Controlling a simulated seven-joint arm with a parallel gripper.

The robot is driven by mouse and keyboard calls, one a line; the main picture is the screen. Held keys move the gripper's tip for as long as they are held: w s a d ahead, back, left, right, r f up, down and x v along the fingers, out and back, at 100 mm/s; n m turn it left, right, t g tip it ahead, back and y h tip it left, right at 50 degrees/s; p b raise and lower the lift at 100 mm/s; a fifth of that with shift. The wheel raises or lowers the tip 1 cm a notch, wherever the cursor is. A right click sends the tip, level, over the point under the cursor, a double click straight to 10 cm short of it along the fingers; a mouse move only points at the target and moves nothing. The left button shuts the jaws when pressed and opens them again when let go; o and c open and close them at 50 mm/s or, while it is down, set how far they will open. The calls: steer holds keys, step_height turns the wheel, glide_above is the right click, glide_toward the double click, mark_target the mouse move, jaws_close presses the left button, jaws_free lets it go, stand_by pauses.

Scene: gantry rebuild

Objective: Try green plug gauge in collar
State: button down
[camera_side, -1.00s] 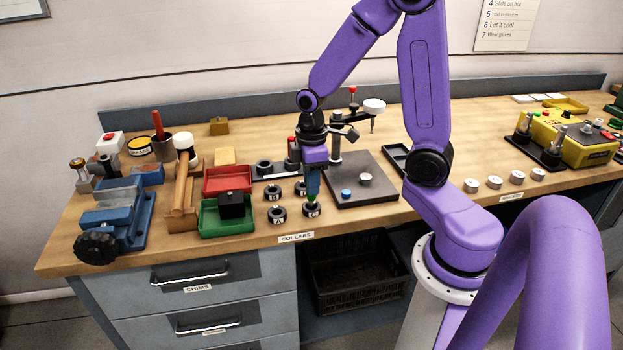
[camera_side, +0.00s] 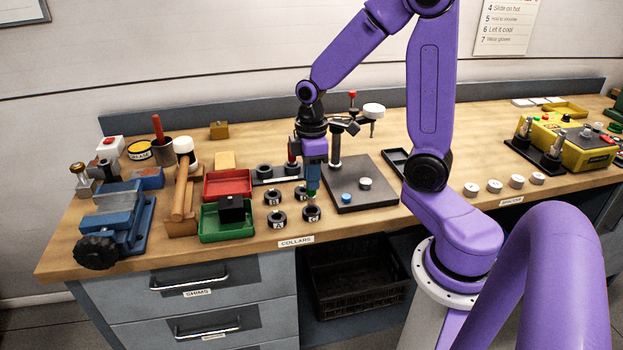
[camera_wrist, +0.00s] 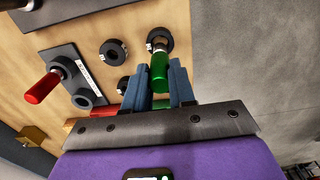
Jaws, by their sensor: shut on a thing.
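My gripper (camera_side: 313,188) is shut on the green plug gauge. It stands over the front right collar (camera_side: 311,215) of a small group. In the wrist view the green handle (camera_wrist: 159,68) sits between my blue fingers (camera_wrist: 161,90). The gauge's metal end points at the hole of that dark collar (camera_wrist: 155,33). I cannot tell whether its tip is inside the bore or just above it. Other dark collars (camera_side: 277,221) lie to the left and behind, apart from the gauge.
A gauge rack (camera_side: 278,178) with a red-handled gauge (camera_wrist: 45,87) and an empty ring stands behind. A dark plate (camera_side: 372,204) with a stand is close on the right. Red (camera_side: 213,196) and green (camera_side: 206,235) trays lie left. The bench's front edge is near.

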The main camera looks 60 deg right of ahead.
steer(key=shift+r, duration=1.65)
